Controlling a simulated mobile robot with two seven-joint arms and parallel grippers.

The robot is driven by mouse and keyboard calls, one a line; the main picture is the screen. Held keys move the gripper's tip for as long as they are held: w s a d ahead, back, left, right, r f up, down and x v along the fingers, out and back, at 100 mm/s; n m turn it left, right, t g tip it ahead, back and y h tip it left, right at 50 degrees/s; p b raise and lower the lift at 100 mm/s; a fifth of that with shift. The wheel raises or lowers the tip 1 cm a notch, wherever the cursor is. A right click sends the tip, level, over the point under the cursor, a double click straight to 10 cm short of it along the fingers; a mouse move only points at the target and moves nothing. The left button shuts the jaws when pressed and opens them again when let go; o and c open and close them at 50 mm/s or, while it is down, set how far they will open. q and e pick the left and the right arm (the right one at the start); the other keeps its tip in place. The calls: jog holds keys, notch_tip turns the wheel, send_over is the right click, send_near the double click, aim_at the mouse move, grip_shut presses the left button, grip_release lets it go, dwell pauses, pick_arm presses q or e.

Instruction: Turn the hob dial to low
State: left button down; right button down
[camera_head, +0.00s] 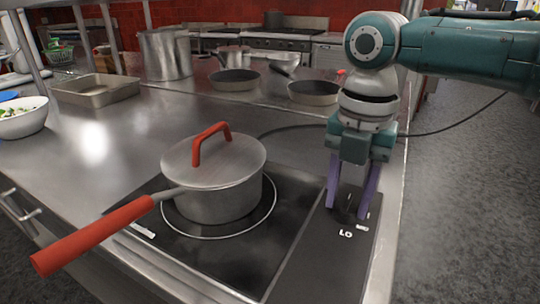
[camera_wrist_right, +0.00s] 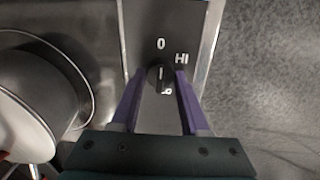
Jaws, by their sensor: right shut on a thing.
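The hob dial (camera_wrist_right: 161,80) is a small black knob on the dark control strip (camera_wrist_right: 142,22) of the hob (camera_head: 285,190). The strip carries white marks: "0" above the dial, "HI" to its upper right, and a partly hidden mark below it. In the head view "LO" shows on the strip near the gripper. A short pale line on the dial stands roughly upright in the wrist view; which end is the pointer I cannot tell. My right gripper (camera_head: 348,206) points down with its purple fingers shut on the dial, one on each side. My left gripper is out of view.
A lidded pot (camera_head: 215,195) with red handles stands on the hob's ring, left of my right gripper; its long handle sticks out front left. Pans (camera_head: 235,80), a tall pot (camera_head: 165,55), a tray (camera_head: 95,90) and a salad bowl (camera_head: 22,118) stand farther back.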

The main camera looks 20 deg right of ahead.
jog(key=m+p, duration=0.2)
jog(key=shift+r+m, duration=0.2)
jog(key=shift+m, duration=0.2)
jog(key=m+p, duration=0.3)
jog(key=m, duration=0.1)
jog(key=shift+m, duration=0.3)
jog(key=m+p, duration=0.2)
jog(key=m, duration=0.2)
jog(key=shift+f, duration=0.1)
jog(key=m+p, duration=0.1)
jog(key=m, duration=0.4)
jog(key=m+p, duration=0.1)
jog(key=m, duration=0.2)
jog(key=shift+m, duration=0.3)
jog(key=m+p, duration=0.1)
jog(key=m, duration=0.2)
jog(key=shift+m, duration=0.4)
jog(key=m, duration=0.5)
jog(key=shift+m+p, duration=0.3)
jog(key=shift+m, duration=1.2)
